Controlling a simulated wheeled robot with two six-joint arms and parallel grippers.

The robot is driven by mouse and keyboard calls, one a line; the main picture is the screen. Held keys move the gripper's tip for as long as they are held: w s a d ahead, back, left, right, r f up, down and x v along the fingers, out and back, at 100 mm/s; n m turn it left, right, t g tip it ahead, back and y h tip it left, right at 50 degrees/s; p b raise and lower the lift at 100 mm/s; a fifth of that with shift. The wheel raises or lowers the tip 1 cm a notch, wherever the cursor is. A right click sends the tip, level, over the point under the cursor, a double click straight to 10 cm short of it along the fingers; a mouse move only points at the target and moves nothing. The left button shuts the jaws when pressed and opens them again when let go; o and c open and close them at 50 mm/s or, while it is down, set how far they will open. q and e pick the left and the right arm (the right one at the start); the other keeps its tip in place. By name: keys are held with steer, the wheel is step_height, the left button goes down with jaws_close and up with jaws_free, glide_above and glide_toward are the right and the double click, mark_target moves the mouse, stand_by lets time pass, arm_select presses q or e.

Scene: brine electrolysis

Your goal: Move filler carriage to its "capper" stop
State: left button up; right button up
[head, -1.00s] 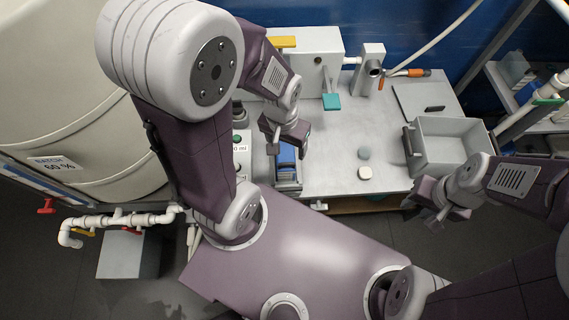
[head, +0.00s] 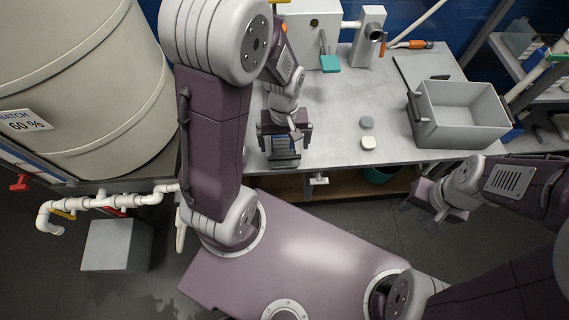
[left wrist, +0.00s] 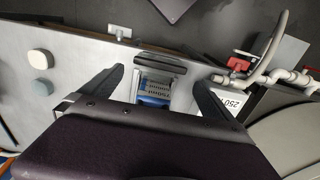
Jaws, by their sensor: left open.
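The filler carriage seems to be the grey and blue unit (head: 284,160) at the bench's front left edge. In the left wrist view its blue and ribbed grey part (left wrist: 155,88) shows behind a dark bar handle (left wrist: 160,61). My left gripper (head: 285,133) is over it, pointing down. In the left wrist view its two dark fingers (left wrist: 158,85) are apart, one on each side of the carriage, with nothing clearly held. Part of the carriage is hidden by the gripper. My right gripper (head: 437,207) hangs in front of the bench, away from the carriage. I cannot read any stop label.
A grey bin (head: 460,127) stands at the bench's right. Two small round pieces, one grey (head: 366,122) and one pale (head: 369,143), lie mid-bench. A large tank (head: 85,90) and white pipes (head: 110,200) are at left. The bench between carriage and bin is mostly clear.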

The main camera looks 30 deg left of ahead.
mark_target(284, 157)
arm_select(q)
steer(key=f, duration=0.1)
steer(key=f+b, duration=0.1)
steer(key=f, duration=0.1)
steer(key=s+f, duration=0.1)
steer(key=shift+d+f, duration=0.15)
steer(key=shift+d, duration=0.1)
steer(key=f, duration=0.3)
steer(key=f+b, duration=0.1)
steer(key=shift+w+a+f, duration=0.15)
steer(key=shift+w, duration=0.1)
arm_select(e)
steer(key=shift+s+d+f, duration=0.1)
steer(key=shift+s+f, duration=0.05)
steer(key=shift+f, duration=0.3)
steer(key=shift+s+d+f, duration=0.1)
steer(key=shift+s+f, duration=0.05)
steer(key=shift+f, duration=0.3)
arm_select(q)
steer(key=shift+c, duration=0.3)
